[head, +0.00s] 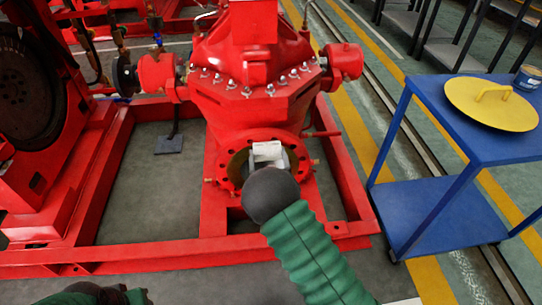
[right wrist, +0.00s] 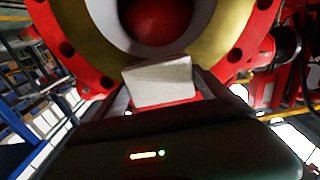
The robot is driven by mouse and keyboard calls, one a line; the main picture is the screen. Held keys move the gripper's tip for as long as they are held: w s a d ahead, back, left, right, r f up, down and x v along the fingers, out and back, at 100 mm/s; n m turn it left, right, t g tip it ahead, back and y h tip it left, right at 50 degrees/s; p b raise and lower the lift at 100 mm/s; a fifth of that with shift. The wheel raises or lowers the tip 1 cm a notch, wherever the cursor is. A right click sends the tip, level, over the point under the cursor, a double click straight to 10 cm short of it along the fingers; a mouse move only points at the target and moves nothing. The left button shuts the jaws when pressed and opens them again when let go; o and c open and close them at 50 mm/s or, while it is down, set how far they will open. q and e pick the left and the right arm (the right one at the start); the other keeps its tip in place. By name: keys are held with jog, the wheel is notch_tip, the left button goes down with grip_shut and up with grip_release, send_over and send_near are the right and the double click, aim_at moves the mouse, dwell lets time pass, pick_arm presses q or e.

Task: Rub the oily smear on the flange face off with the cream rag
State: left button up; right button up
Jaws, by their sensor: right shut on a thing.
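The cream rag (head: 267,150) is a pale folded pad in front of the pump's round flange (head: 219,172). My right gripper (head: 269,162) is shut on the rag, its arm coming up from the bottom in a green sleeve. In the right wrist view the rag (right wrist: 160,84) sits between the fingers, overlapping the lower part of the brass-coloured flange face (right wrist: 222,48) around the dark red bore. I cannot tell whether it touches the face. No oily smear can be made out; the rag and gripper hide part of the face. My left arm's dark end (head: 122,294) shows only at the bottom left edge.
The red pump (head: 250,75) stands on a red base frame (head: 100,245). At the right, a blue trolley (head: 440,115) carries a yellow round lid (head: 490,103) and a small tin (head: 527,77).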

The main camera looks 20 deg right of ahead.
jog(key=shift+w+a, duration=0.3)
jog(key=shift+a, duration=0.7)
jog(key=shift+w+a, duration=0.3)
jog(key=shift+a, duration=0.75)
jog(key=shift+w+a, duration=0.3)
jog(key=shift+a, duration=0.7)
jog(key=p, duration=0.3)
send_near(248, 149)
jog(key=v, duration=0.2)
jog(key=shift+s+a, duration=0.1)
jog(key=shift+s, duration=0.25)
